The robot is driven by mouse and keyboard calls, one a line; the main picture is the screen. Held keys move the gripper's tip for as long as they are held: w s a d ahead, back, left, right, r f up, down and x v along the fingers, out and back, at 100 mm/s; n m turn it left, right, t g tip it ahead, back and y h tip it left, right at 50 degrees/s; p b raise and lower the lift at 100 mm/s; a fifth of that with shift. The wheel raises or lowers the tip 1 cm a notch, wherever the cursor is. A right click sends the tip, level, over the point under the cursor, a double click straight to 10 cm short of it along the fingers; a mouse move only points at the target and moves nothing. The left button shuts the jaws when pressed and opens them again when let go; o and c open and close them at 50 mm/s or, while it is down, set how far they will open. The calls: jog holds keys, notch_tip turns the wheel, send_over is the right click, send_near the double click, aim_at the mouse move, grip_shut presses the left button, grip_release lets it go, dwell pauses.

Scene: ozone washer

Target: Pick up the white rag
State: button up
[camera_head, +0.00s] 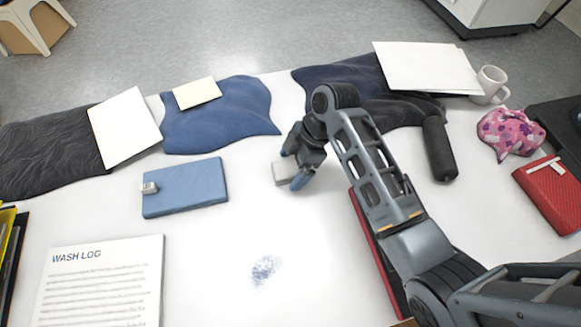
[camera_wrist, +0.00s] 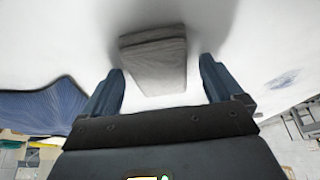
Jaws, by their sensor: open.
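The white rag (camera_head: 281,174) is a small, pale, folded block lying on the white table near the middle in the head view. My gripper (camera_head: 290,170) is at the rag, with its blue fingertips partly covering it. In the wrist view the rag (camera_wrist: 154,58) looks grey and folded. There it lies ahead of and between the two fingers of my gripper (camera_wrist: 162,90). The fingers are open, with a gap to the rag on each side. Part of the rag is hidden behind the gripper in the head view.
A blue book-like block (camera_head: 186,188) lies left of the rag, and blue cloth (camera_head: 225,112) lies behind it. A black cylinder (camera_head: 438,148) lies to the right. A blue stain (camera_head: 264,270) marks the table in front. A red flat item (camera_head: 372,245) lies beside my arm.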

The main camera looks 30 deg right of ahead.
aim_at(285, 168)
jog(key=c, duration=1.1)
jog(key=shift+c, duration=0.2)
jog(key=shift+r, duration=0.1)
jog(key=shift+r, duration=0.5)
notch_tip(285, 168, up, 3)
jog(key=shift+f, duration=0.1)
jog(key=s+d+r+p, duration=0.1)
jog(key=s+d+r, duration=0.1)
jog(key=d, duration=0.3)
jog(key=s+d+r+p, duration=0.1)
jog(key=s+d+r, duration=0.1)
jog(key=d+r, duration=0.3)
jog(key=shift+s+d+p, duration=0.25)
jog(key=shift+d+p, duration=0.15)
